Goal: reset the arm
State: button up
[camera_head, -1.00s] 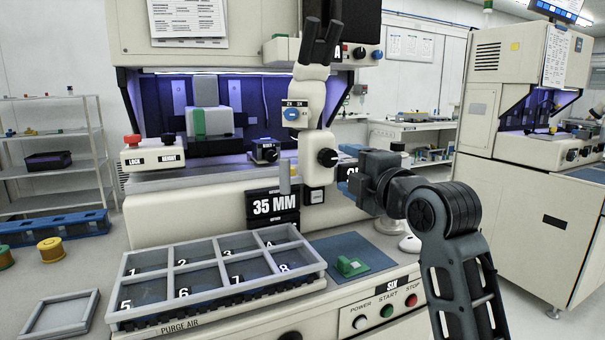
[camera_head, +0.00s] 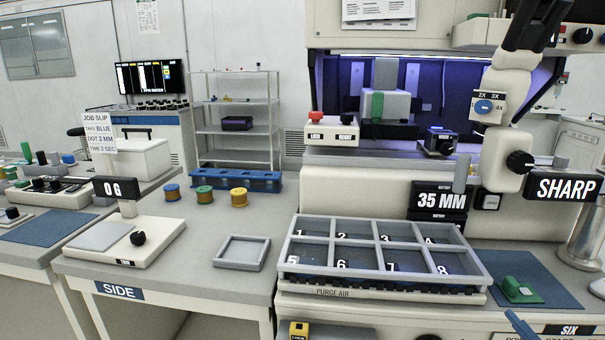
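My arm no longer shows as a whole in the head view. A narrow blue piece (camera_head: 520,325) at the bottom edge, right of centre, may be a fingertip of my gripper, but too little shows to be sure. Whether the gripper is open or shut, and whether it holds anything, cannot be seen.
The bonder's grey numbered tray (camera_head: 388,294) stands at front centre. A green piece (camera_head: 520,290) lies on a blue mat (camera_head: 548,272) to its right. The microscope (camera_head: 505,120) overhangs there. A side bench (camera_head: 180,262) carries a scale (camera_head: 125,240), an empty frame (camera_head: 242,252) and spools.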

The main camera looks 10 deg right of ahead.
jog(key=s+a+f+m+y+p, duration=0.1)
jog(key=s+a+f+m, duration=0.15)
jog(key=s, duration=0.45)
jog(key=s+a+f+m, duration=0.1)
jog(key=s+a+f, duration=0.25)
jog(key=s, duration=0.35)
jog(key=s+a+r+m+g+y+p, duration=0.1)
jog(key=s+a+r+m+y, duration=0.1)
jog(key=s, duration=1.2)
jog(key=shift+s+a+r+m+g, duration=0.25)
jog(key=shift+a+r+m+g, duration=0.05)
jog(key=shift+r+m, duration=0.1)
dwell(0.3)
